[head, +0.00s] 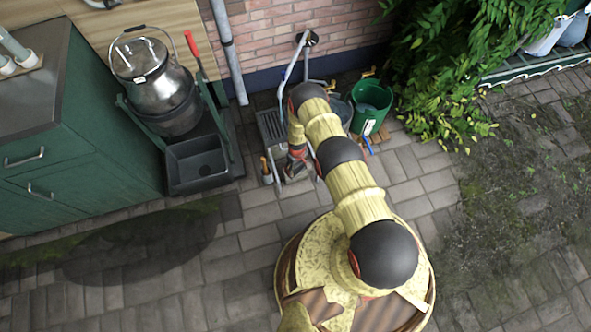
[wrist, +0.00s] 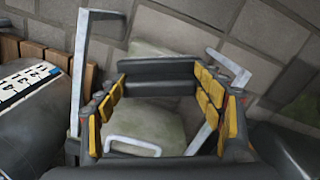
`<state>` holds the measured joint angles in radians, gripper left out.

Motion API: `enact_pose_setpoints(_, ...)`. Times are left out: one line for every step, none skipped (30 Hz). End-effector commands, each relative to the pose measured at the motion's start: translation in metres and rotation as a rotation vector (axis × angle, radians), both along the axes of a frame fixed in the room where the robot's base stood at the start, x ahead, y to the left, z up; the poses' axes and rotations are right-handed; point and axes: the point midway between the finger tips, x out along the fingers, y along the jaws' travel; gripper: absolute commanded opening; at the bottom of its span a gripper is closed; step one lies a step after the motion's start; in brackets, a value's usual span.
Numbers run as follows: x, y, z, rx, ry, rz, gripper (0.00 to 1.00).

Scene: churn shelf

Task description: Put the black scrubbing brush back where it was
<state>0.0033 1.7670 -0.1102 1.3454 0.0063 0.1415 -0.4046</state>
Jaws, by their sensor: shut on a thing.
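The black scrubbing brush (wrist: 157,70) shows in the wrist view as a dark bar spanning the far ends of my fingers. My gripper (wrist: 160,98) is shut on it, with yellow-padded fingers on either side. In the head view my gripper (head: 297,160) is low over the paving, beside a grey rack (head: 270,128) by the brick wall. The brush cannot be made out there. Its bristles are not clear in either view.
A green bucket (head: 371,103) stands right of my arm. A steel churn (head: 155,85) sits above a dark basin (head: 197,160) at left, beside a green cabinet (head: 85,140). Pale metal bars (wrist: 85,75) rise close to my fingers. Open paving (head: 235,245) lies in front.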

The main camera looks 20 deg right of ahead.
Motion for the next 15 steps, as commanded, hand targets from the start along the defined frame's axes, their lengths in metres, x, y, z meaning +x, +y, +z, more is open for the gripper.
enact_pose_setpoints(0.008, 0.0, -0.011, 0.0, -0.004, 0.0, 0.36)
enact_pose_setpoints(0.011, 0.0, -0.014, 0.0, -0.004, 0.0, 0.36)
enact_pose_setpoints(0.014, 0.0, -0.017, 0.0, -0.004, 0.0, 0.36)
enact_pose_setpoints(0.016, 0.0, -0.018, 0.0, -0.004, 0.0, 0.36)
enact_pose_setpoints(0.018, 0.0, -0.02, 0.0, -0.004, 0.0, 0.36)
enact_pose_setpoints(0.019, 0.0, -0.021, -0.001, -0.004, 0.0, 0.36)
enact_pose_setpoints(0.02, 0.0, -0.022, 0.0, -0.003, 0.0, 0.36)
enact_pose_setpoints(0.021, 0.0, -0.022, 0.0, -0.003, 0.0, 0.36)
enact_pose_setpoints(0.022, 0.0, -0.024, -0.001, -0.004, 0.0, 0.36)
enact_pose_setpoints(0.024, 0.0, -0.026, 0.0, -0.004, 0.0, 0.36)
enact_pose_setpoints(0.026, 0.0, -0.028, 0.0, -0.004, 0.0, 0.36)
enact_pose_setpoints(0.025, 0.0, -0.034, 0.0, -0.002, 0.0, 0.36)
enact_pose_setpoints(0.025, 0.0, -0.039, 0.0, -0.002, 0.0, 0.36)
enact_pose_setpoints(0.025, 0.0, -0.043, 0.0, -0.002, 0.0, 0.36)
enact_pose_setpoints(0.025, 0.0, -0.05, 0.0, -0.002, 0.0, 0.36)
